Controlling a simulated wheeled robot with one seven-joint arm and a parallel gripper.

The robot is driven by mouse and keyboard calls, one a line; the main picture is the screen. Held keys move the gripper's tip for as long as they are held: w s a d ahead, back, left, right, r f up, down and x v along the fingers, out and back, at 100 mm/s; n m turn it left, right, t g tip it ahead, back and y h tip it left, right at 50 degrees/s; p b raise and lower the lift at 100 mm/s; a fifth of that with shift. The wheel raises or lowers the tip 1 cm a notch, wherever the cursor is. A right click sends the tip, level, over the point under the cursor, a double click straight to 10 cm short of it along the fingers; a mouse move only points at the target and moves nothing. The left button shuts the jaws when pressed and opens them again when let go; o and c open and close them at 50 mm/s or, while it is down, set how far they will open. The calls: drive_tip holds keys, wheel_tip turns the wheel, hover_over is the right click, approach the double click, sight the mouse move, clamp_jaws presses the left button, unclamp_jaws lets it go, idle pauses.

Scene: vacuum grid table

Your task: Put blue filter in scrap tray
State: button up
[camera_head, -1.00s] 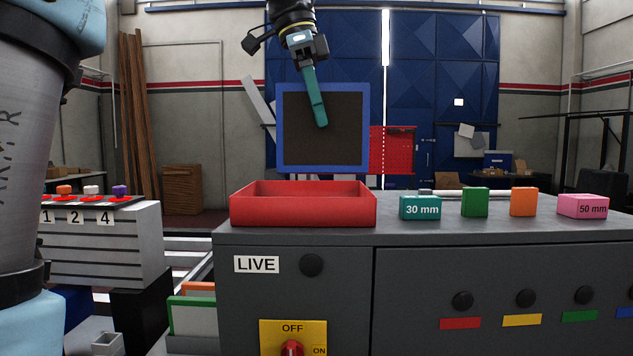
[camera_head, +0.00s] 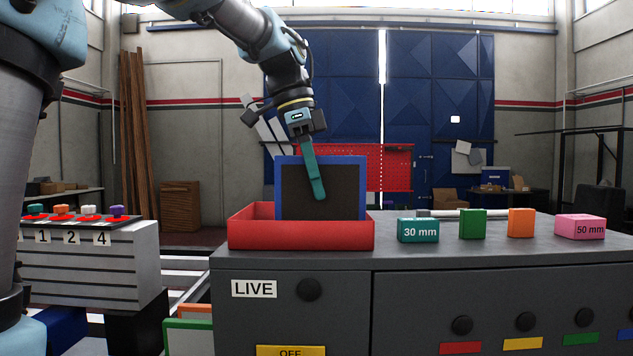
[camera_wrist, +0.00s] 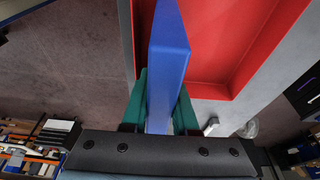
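The blue filter (camera_head: 342,190), a flat square with a blue frame and dark panel, stands upright in my gripper (camera_head: 318,190). One teal finger shows across its face in the head view. In the wrist view the filter (camera_wrist: 170,55) is edge-on between both teal fingers (camera_wrist: 163,100), which are shut on it. The red scrap tray (camera_head: 300,236) sits at the left end of the grey cabinet top. The tray looks empty otherwise.
To the right of the tray stand a teal 30 mm block (camera_head: 418,231), a green block (camera_head: 473,224), an orange block (camera_head: 521,223) and a pink 50 mm block (camera_head: 580,227). A white rod (camera_head: 465,213) lies behind them.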

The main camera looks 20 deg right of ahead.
drive_tip(key=o, duration=0.5)
drive_tip(key=shift+c, duration=0.2)
drive_tip(key=v, duration=1.2)
drive_tip(key=shift+d+r, duration=0.1)
drive_tip(key=shift+r, duration=0.05)
